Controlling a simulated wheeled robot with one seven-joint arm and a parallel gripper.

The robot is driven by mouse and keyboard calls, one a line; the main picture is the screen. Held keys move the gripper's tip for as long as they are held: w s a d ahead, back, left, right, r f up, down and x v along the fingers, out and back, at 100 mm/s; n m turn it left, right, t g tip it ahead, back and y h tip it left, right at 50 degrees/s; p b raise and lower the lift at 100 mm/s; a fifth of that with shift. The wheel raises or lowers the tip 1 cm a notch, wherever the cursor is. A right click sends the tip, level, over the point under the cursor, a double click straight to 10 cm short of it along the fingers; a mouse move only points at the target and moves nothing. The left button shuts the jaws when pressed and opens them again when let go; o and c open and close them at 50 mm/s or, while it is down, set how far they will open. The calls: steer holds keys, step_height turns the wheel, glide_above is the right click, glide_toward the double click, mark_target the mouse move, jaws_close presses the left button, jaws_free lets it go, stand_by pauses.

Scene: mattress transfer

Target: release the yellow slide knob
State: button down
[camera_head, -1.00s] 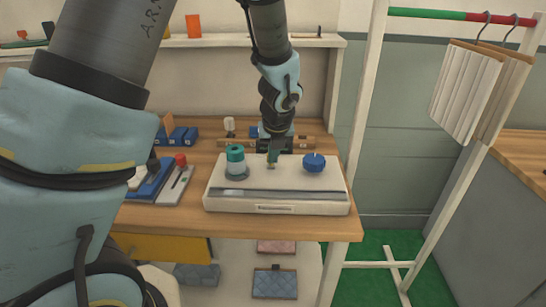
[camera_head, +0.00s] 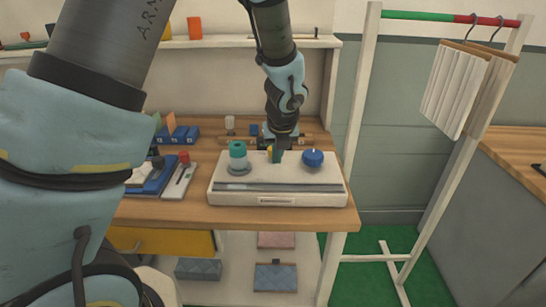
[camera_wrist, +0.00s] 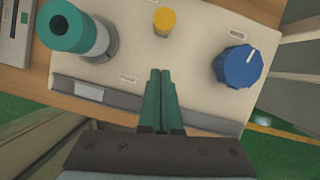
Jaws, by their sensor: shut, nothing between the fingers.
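The yellow knob (camera_wrist: 164,20) stands on the cream panel box (camera_wrist: 125,72), at the top of the wrist view. In the head view it shows as a small yellow spot (camera_head: 270,150) just left of my fingers. My gripper (camera_wrist: 160,73) has green fingers, closed together and empty. The fingertips are apart from the knob, with bare panel visible between them in the wrist view. In the head view my gripper (camera_head: 277,160) is over the middle of the panel. The height of the fingertips above the panel is hard to tell.
A teal-topped cylinder (camera_wrist: 75,30) stands left of the knob on the panel, and a blue dial (camera_wrist: 237,66) stands right. A dark grey strip (camera_head: 265,187) runs along the panel's front. Blue and grey items (camera_head: 165,178) lie left on the wooden table (camera_head: 185,215).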

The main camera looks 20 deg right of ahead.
steer(key=shift+r, duration=0.4)
steer(key=v, duration=0.8)
steer(key=shift+r+b, duration=0.25)
steer(key=shift+b, duration=0.2)
steer(key=shift+s, duration=0.1)
steer(key=w+a+f+n+g+y, duration=0.1)
steer(key=w+a+n, duration=0.1)
steer(key=a+n, duration=0.65)
steer(key=w+a+f+n, duration=0.1)
steer(key=a+n, duration=0.7)
steer(key=a, duration=0.1)
steer(key=s+a+n, duration=0.2)
steer(key=a+n, duration=0.5)
steer(key=n, duration=0.3)
steer(key=s+a+f+n+g, duration=0.1)
steer(key=s+a+n, duration=0.1)
steer(key=a+n, duration=0.6)
steer(key=n, duration=0.3)
steer(key=shift+s+g, duration=0.3)
steer(key=shift+s, duration=0.1)
